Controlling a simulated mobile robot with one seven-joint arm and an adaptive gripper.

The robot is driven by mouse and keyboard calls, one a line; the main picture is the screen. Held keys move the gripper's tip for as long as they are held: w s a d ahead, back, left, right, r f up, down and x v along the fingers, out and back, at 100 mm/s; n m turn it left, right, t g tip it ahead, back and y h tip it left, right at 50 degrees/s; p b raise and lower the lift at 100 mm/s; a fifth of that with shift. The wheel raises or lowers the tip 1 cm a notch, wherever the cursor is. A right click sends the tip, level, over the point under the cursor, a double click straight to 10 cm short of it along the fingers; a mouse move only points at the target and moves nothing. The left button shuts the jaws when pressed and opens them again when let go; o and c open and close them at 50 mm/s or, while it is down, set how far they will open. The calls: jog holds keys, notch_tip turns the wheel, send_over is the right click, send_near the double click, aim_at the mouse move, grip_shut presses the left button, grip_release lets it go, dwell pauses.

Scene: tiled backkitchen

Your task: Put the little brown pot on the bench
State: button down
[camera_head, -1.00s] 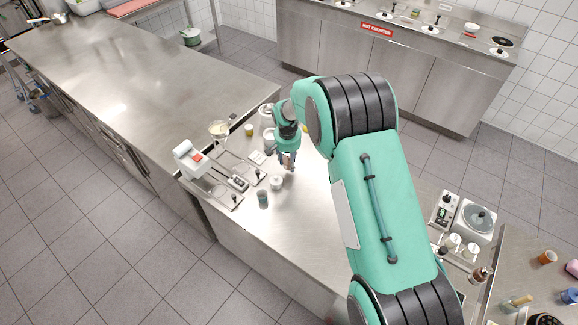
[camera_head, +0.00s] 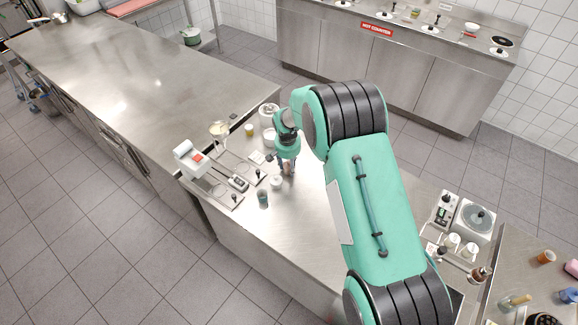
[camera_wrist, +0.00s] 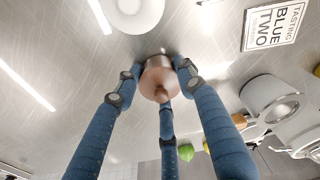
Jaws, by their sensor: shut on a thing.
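The little brown pot (camera_wrist: 158,82), with a knob on its lid, sits between the blue fingers of my gripper (camera_wrist: 160,76) in the wrist view. The fingers are shut around it. In the head view my gripper (camera_head: 287,170) points down over the steel bench (camera_head: 306,218), and the pot shows as a small brown patch (camera_head: 288,169). The pot is at or very near the bench top; I cannot tell whether its base touches.
A white round pot (camera_head: 277,182) stands close beside the brown pot. A green-grey jar (camera_head: 263,198) is nearer the edge. Bare steel lies to the right.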

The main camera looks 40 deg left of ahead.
aim_at(288, 168)
jog(key=c, duration=1.1)
grip_release()
jog(key=shift+f, duration=0.1)
jog(key=r, duration=0.4)
jog(key=s+r, duration=0.1)
jog(key=r, duration=0.3)
jog(key=r+b, duration=0.1)
jog(key=r, duration=0.3)
jog(key=shift+s+d+r, duration=0.1)
jog(key=shift+s+d, duration=0.05)
jog(key=shift+d, duration=0.05)
